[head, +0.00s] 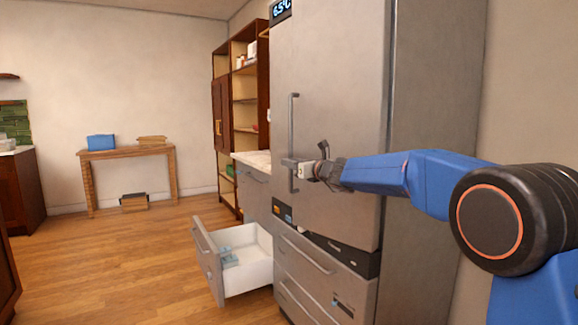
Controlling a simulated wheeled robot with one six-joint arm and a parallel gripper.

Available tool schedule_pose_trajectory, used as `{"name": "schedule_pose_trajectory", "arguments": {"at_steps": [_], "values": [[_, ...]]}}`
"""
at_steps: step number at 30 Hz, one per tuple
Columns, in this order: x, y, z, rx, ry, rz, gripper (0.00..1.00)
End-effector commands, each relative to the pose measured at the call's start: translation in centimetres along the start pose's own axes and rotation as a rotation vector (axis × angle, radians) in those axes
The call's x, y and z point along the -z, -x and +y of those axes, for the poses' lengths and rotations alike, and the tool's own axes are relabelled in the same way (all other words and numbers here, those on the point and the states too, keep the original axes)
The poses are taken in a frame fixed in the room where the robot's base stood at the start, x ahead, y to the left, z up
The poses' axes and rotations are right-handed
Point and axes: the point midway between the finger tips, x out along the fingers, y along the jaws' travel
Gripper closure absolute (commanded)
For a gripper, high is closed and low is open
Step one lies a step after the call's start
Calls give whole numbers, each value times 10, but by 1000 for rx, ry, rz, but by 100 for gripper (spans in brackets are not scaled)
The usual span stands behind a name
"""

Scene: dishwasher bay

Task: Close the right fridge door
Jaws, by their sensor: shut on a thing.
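The right fridge door (338,95) is a tall grey steel panel in the head view, with a vertical bar handle (292,115) near its left edge. The door looks flush or nearly flush with the fridge front. I cannot tell whether a small gap is left. My gripper (290,164) reaches in from the right and is shut on the lower part of the handle. The exact contact at the fingertips is small and hard to see. The fridge's side wall (430,120) faces me on the right.
A lower drawer (208,262) with a white inside stands pulled out left of the fridge. Closed drawers (310,255) are under the door. A shelf unit (245,95) and a wooden table (128,153) stand farther back. The wooden floor (110,265) at left is clear.

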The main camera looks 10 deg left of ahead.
Motion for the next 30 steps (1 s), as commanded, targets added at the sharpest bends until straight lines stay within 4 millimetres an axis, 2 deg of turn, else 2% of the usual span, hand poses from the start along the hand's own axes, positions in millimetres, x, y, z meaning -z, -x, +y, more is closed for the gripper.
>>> {"name": "schedule_pose_trajectory", "arguments": {"at_steps": [1,6,18,24,30], "values": [[-5,-8,9,-5,4,-10,100],[-5,-16,-8,56,4,-11,100],[-4,-32,-50,66,3,-9,100],[-3,-34,-72,135,1,-6,100],[-3,-35,-85,177,1,-6,100]]}}
